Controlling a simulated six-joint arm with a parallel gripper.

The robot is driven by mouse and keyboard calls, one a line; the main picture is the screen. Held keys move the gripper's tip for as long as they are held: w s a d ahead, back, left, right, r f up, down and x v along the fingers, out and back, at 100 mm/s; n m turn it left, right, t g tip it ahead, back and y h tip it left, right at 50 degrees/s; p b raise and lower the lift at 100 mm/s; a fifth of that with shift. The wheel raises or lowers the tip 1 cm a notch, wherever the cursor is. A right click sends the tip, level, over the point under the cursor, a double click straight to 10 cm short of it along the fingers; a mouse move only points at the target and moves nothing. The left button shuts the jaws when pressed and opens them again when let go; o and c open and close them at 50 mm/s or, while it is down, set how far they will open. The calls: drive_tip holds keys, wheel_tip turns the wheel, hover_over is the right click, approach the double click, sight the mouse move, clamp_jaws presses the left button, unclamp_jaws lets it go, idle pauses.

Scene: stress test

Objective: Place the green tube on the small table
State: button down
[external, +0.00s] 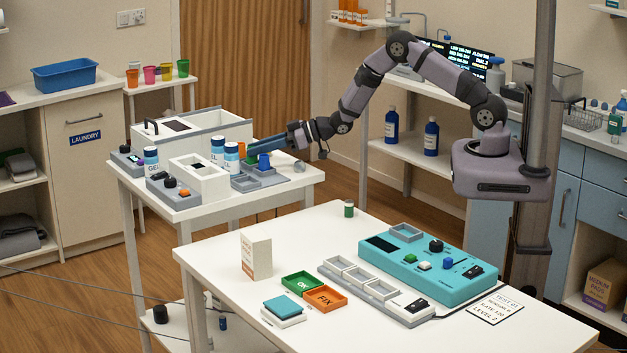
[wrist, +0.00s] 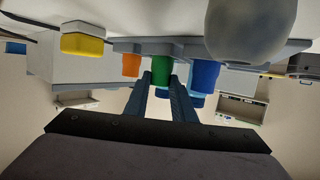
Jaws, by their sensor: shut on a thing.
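In the wrist view, which is upside down, the green tube (wrist: 161,72) stands in the grey tray between an orange tube (wrist: 131,65) and a blue tube (wrist: 204,76). My gripper (wrist: 161,80) has its two blue fingers around the green tube and is shut on it. In the external view my gripper (external: 256,144) reaches level over the right end of the white side table (external: 190,212), above the grey tray (external: 272,182).
White jars (external: 231,158) and a white box (external: 198,178) stand close left of my gripper. A small white stand with coloured cups (external: 160,79) is at the back. The front table holds a teal console (external: 428,272), a carton (external: 256,254) and a small green-and-white container (external: 349,208).

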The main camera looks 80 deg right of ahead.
drive_tip(key=shift+f, duration=0.2)
drive_tip(key=c, duration=1.4)
unclamp_jaws()
drive_tip(key=shift+b+v, duration=1.15)
drive_tip(key=shift+v, duration=2.55)
